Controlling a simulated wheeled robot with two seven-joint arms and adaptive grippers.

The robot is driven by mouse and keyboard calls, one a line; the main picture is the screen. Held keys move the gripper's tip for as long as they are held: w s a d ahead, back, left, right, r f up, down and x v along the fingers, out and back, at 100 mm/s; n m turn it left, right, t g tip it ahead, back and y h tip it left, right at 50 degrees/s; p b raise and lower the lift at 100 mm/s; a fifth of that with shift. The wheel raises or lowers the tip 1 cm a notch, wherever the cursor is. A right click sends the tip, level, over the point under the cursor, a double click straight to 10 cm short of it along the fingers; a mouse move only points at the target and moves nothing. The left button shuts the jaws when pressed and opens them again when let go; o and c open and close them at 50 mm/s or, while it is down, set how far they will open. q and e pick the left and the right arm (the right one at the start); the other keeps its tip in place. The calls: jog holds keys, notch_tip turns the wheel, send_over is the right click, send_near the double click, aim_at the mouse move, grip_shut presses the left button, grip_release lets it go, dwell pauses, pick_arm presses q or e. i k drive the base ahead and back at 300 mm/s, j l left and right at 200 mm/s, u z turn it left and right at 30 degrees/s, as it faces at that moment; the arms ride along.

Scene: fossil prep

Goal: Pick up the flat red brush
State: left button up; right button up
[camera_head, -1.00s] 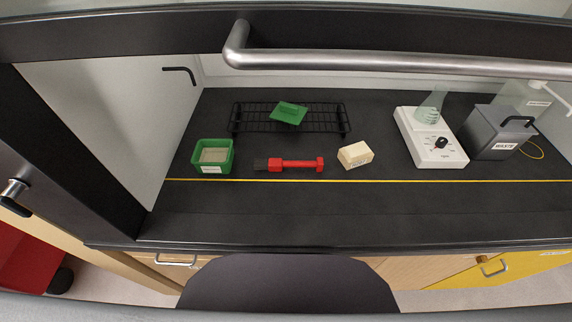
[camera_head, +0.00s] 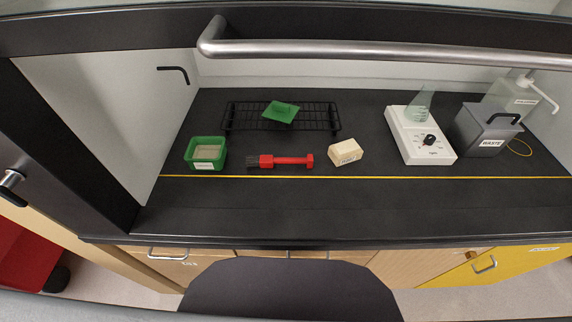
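The flat red brush (camera_head: 286,160) lies on the black bench top, with its dark bristles to the left and its red handle to the right. It lies just behind the yellow line, between a green box and a cream block. Neither of my grippers is in view.
A green box (camera_head: 190,154), a black wire rack (camera_head: 318,117) with a green piece (camera_head: 281,112), and a cream block (camera_head: 345,152) are near the brush. A white hot plate (camera_head: 436,156) and grey waste bin (camera_head: 481,137) stand right. A metal bar (camera_head: 380,50) crosses above.

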aim_at(263, 161)
jog(key=k+l+z, duration=0.15)
jog(key=l, duration=0.2)
jog(key=k+l+z, duration=0.1)
jog(key=l, duration=0.25)
jog(key=k+l+z, duration=0.15)
jog(key=l, duration=0.25)
jog(key=k, duration=0.1)
